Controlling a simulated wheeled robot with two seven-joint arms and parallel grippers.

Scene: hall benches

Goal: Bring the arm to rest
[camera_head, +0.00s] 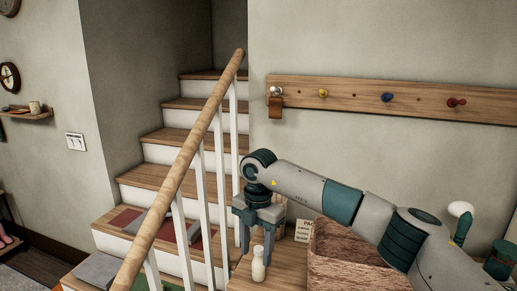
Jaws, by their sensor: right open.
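My right arm (342,202) comes in from the right and reaches across to the bench. My right gripper (257,245) points down with its fingers apart. A small cream bottle (258,268) stands upright on the wooden bench top (283,275), at or just below the fingertips. I cannot tell whether a finger touches it. My left gripper is not in view.
A brown box (345,258) stands on the bench under my forearm, with a small printed card (303,230) beside it. A stair handrail (180,165) rises close left of the gripper. A peg rail (410,99) runs along the wall behind.

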